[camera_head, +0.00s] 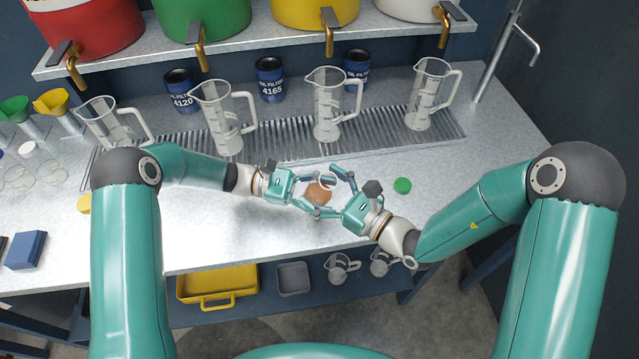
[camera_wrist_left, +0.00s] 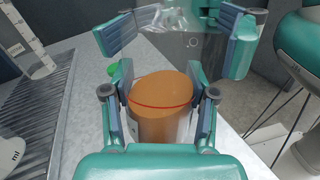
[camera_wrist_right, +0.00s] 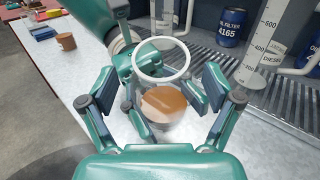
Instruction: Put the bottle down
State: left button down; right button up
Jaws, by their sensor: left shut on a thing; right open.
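The bottle (camera_head: 318,193) is clear, with orange-brown liquid inside, above the bench near its front edge. My left gripper (camera_wrist_left: 161,98) is shut on it from both sides, and the liquid (camera_wrist_left: 163,92) shows between the fingers. In the right wrist view the bottle's liquid (camera_wrist_right: 164,104) lies below a pale round rim (camera_wrist_right: 162,58). My right gripper (camera_wrist_right: 160,86) is open, its fingers spread on either side of the bottle. Whether they touch it, and whether the bottle's base touches the bench, I cannot tell. A green cap (camera_head: 402,185) lies on the bench to the right.
Several clear measuring jugs, one being this jug (camera_head: 332,105), stand along the drain grate (camera_head: 290,143) behind. Blue oil filters (camera_head: 270,80) stand behind them. The bench (camera_head: 470,165) is bare to the right. A blue box (camera_head: 26,250) is at the far left.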

jog(key=shift+w+a, duration=0.1)
jog(key=shift+a, duration=0.1)
jog(key=c, duration=1.3)
pick_arm(q)
jog(key=shift+c, duration=1.2)
grip_release()
pick_arm(e)
jog(key=shift+c, duration=0.5)
